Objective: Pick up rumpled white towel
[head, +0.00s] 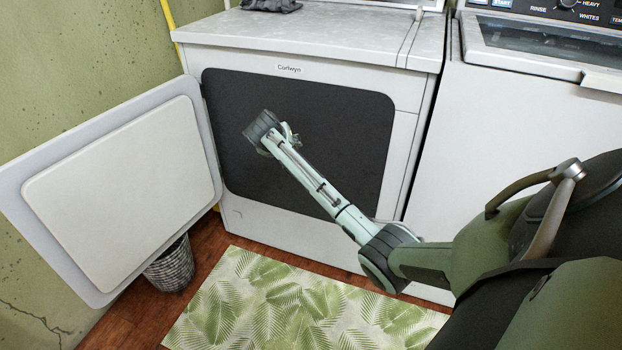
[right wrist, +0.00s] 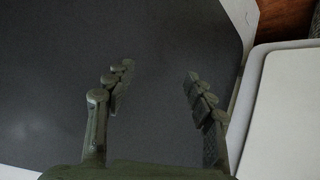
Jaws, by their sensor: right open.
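No rumpled white towel shows in either view. My right gripper (head: 264,127) is in front of the dark front area (head: 340,125) of the white dryer (head: 300,35). In the right wrist view my right gripper (right wrist: 157,80) has its fingers spread apart, with nothing between them, only dark surface behind. I cannot tell how deep the dark area is or whether anything lies inside it. My left gripper is out of view.
The dryer door (head: 120,190) stands open to the left. A dark crumpled cloth (head: 271,5) lies on the dryer top. A washer (head: 530,110) stands to the right. A woven basket (head: 171,266) sits below the door, and a leaf-patterned rug (head: 290,305) lies in front.

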